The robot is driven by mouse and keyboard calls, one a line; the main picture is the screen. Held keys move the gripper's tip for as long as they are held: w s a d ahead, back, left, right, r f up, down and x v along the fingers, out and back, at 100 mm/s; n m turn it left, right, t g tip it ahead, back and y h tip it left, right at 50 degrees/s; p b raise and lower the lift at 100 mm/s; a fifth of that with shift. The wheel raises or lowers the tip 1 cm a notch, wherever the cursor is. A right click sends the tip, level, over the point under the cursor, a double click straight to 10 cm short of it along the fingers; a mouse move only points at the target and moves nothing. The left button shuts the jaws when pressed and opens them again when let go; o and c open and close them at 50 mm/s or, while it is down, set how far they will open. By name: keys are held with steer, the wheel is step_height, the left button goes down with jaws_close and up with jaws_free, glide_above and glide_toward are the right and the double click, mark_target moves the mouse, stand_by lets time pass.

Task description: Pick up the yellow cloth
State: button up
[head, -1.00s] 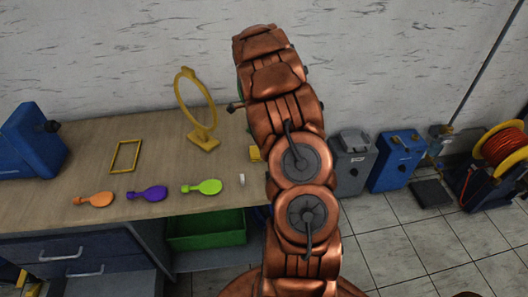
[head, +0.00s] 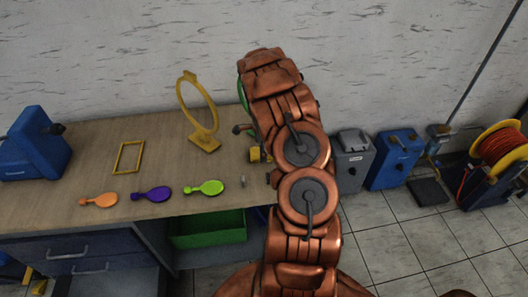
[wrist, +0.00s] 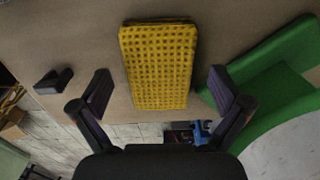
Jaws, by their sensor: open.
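The yellow cloth (wrist: 158,66) is a folded, textured block lying on the wooden table in the wrist view. In the head view a small yellow piece (head: 255,154) shows beside my arm, and the rest is hidden behind it. My gripper (wrist: 160,92) is open in the wrist view. One finger is on each side of the cloth's lower end, with clear gaps. Whether the fingers are level with the cloth I cannot tell.
A green object (wrist: 270,85) lies close right of the cloth, and a small dark object (wrist: 54,81) lies left.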

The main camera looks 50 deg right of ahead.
steer(key=c, duration=1.1)
